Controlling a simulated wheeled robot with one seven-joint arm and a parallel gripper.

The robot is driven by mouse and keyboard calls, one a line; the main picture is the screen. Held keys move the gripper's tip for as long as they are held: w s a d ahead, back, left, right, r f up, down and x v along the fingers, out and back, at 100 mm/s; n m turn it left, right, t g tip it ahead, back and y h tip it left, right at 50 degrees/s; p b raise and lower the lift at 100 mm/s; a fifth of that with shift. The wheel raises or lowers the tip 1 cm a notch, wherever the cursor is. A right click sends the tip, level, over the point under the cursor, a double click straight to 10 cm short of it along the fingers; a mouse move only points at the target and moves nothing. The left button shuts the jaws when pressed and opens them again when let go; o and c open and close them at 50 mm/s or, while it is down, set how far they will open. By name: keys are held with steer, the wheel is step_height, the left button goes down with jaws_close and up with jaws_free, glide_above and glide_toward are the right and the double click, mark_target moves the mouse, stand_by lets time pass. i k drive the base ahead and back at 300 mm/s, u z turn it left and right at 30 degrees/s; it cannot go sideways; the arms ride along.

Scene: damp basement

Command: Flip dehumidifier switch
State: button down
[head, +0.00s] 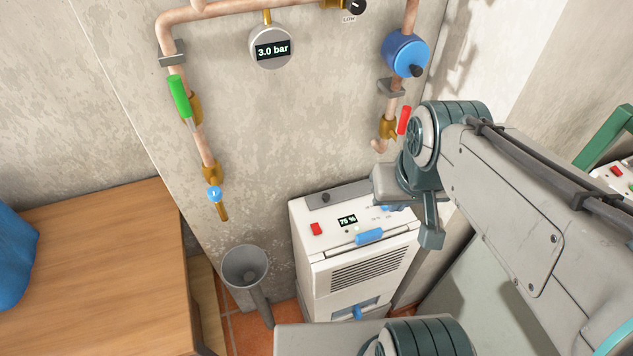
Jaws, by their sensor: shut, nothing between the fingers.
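The dehumidifier (310,265) is a white box standing against the wall, low in the middle of the head view. Its top panel carries a red switch (316,229) at the left and a display (347,221) reading 75 %. A blue handle (369,236) sits at the panel's front edge, above the vent slats. My gripper (431,238) is shut and empty, pointing down beside the right end of the dehumidifier's top. It is well to the right of the red switch. My wrist hides the panel's back right part; whether the gripper touches the casing is unclear.
Copper pipes with a green lever (179,96), a red lever (404,120), a 3.0 bar gauge (271,48) and a blue round device (405,54) run along the wall. A grey funnel (246,267) stands left of the dehumidifier. A wooden table (110,260) fills the lower left.

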mark_target(315, 227)
steer(key=k, duration=1)
steer(key=u, duration=0.85)
steer(key=i, duration=1.05)
steer(key=z, duration=1.45)
